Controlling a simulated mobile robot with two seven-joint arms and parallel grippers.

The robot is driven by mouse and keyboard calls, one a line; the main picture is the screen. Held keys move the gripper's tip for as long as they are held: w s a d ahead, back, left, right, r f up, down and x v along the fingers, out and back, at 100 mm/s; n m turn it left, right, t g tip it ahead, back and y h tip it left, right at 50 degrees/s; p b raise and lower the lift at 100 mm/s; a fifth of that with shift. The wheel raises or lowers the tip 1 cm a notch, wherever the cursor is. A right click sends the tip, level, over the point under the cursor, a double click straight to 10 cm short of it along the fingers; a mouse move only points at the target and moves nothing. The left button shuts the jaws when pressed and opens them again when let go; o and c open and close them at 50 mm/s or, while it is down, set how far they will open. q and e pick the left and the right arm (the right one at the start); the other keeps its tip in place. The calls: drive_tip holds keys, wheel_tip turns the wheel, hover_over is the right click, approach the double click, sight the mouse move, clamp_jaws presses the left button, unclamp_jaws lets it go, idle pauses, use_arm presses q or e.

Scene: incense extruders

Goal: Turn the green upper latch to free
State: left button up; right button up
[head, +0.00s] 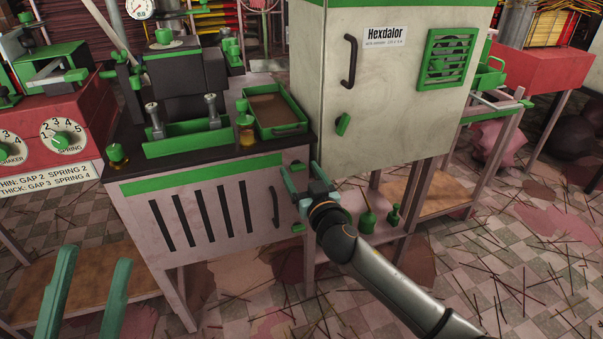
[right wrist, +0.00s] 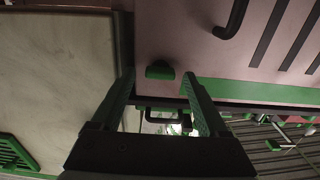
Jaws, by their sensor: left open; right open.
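The green upper latch (right wrist: 160,70) is a small half-round knob on the pale pink cabinet front. In the right wrist view it sits between the tips of my right gripper (right wrist: 158,78), with a gap on each side. In the head view my right gripper (head: 302,180) is at the upper right corner of the cabinet front, open and empty, and largely covers the latch area. A green lower latch (head: 298,228) shows below it. My left gripper (head: 90,292) is open and empty at the lower left, away from the cabinet.
A black handle (head: 275,205) is on the pink cabinet front (head: 160,217), left of my right gripper. The tall Hexdalor cabinet (head: 385,90) stands close on the right, with its own green latch (head: 342,124). A green tray (head: 275,110) sits on the dark top.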

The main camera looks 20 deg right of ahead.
clamp_jaws()
idle(0.4)
drive_tip(key=n+p, duration=0.2)
drive_tip(key=n, duration=0.3)
drive_tip(key=shift+a+n, duration=0.1)
drive_tip(key=shift+n, duration=0.2)
drive_tip(key=n+p, duration=0.1)
drive_tip(key=n, duration=0.3)
drive_tip(key=shift+p, duration=0.35)
drive_tip(key=shift+n+p, duration=0.35)
drive_tip(key=shift+n, duration=1.35)
